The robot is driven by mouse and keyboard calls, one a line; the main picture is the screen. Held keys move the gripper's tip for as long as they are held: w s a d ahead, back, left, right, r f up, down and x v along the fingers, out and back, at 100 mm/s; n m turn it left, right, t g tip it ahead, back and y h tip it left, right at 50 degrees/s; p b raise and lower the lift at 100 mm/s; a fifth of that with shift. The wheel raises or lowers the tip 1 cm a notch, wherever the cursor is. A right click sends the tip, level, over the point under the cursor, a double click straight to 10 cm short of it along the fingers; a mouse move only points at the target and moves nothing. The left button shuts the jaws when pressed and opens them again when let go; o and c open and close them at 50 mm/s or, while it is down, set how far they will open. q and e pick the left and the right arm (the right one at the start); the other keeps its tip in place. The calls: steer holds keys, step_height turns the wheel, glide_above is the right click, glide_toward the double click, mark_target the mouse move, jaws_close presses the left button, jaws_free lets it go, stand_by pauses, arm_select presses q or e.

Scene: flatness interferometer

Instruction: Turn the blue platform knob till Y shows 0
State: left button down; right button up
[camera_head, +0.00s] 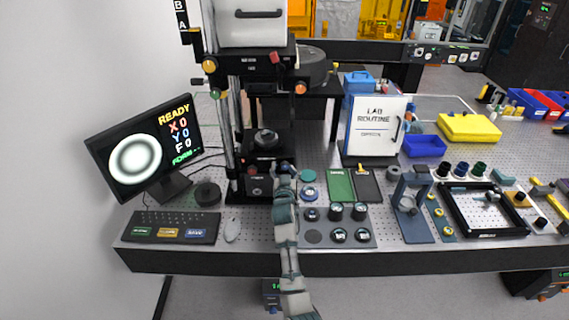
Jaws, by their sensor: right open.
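The monitor (146,146) on the left shows READY, X 0, Y 0 and F 0 beside a ring pattern; its Y line reads 0. The interferometer platform (262,158) stands at the table's middle, with a red knob (252,170) on its front left. My right gripper (284,177) is at the platform's front right, its arm reaching up from the bottom of the view. It is open, but its fingers are small and hard to make out. The blue knob is not clearly visible; the gripper covers that part of the platform. My left gripper is not in view.
Right of my arm are a holder plate (325,238) with several round optics, green and dark mats, a blue stand (412,208) and a black frame (482,234).

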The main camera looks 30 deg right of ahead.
steer(key=shift+w+d+f, duration=0.15)
steer(key=shift+d, duration=0.25)
steer(key=shift+w+d+f, duration=0.1)
steer(key=shift+d, duration=0.3)
steer(key=shift+a, duration=0.2)
steer(key=c, duration=0.3)
steer(key=shift+a+r, duration=0.15)
steer(key=shift+a, duration=0.1)
steer(key=c, duration=0.4)
steer(key=shift+s+a+r, duration=0.25)
steer(key=shift+a+r, duration=0.05)
steer(key=shift+a, duration=0.05)
steer(key=shift+c, duration=1.2)
steer(key=shift+r, duration=0.1)
jaws_close()
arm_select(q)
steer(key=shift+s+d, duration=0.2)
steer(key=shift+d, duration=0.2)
